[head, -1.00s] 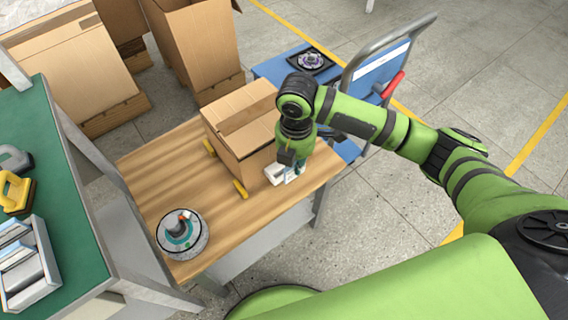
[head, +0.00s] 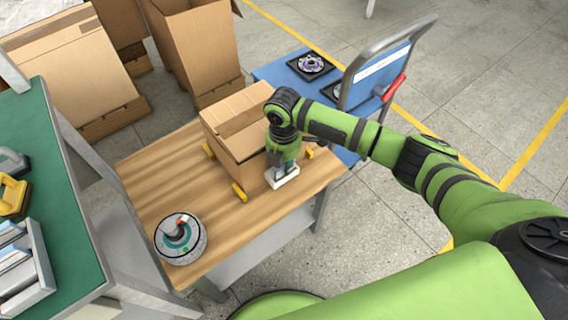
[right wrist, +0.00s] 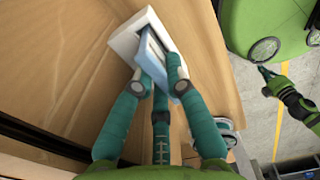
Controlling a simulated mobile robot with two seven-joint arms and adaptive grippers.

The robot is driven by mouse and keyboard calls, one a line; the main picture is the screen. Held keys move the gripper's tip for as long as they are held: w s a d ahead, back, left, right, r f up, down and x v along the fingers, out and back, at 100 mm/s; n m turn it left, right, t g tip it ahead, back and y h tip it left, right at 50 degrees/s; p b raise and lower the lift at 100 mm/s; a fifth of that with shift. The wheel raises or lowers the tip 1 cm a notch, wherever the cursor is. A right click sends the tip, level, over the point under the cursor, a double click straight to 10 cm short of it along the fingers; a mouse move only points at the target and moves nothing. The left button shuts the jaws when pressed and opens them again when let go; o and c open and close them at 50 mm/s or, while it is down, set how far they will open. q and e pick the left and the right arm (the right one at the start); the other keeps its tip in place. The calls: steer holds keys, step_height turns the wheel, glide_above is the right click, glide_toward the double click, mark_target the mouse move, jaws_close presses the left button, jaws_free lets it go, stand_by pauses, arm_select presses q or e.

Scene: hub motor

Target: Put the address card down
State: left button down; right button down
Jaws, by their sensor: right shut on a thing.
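My right gripper (head: 282,169) points down at the near right of the wooden table, beside the cardboard box (head: 238,130). In the right wrist view its teal fingers (right wrist: 157,76) are shut on a pale blue-white card (right wrist: 154,58), the address card. The card's far end is at a white holder (right wrist: 124,42), between its raised edges; I cannot tell how deep it sits. The holder (head: 275,182) also shows in the head view, mostly under the gripper. My left gripper (right wrist: 266,74) shows small at the right of the wrist view; its jaws are unclear.
Yellow blocks (head: 239,192) stand around the box on the wooden table (head: 160,180). A round hub motor (head: 181,239) sits at the table's near left. A blue cart (head: 283,70) with dark trays is behind right. A green bench (head: 62,165) is at left.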

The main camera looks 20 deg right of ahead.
steer(key=shift+f, duration=0.1)
steer(key=c, duration=1.7)
jaws_free()
steer(key=shift+f, duration=0.1)
steer(key=o, duration=0.4)
arm_select(q)
steer(key=shift+a, duration=0.1)
arm_select(e)
steer(key=shift+o, duration=0.2)
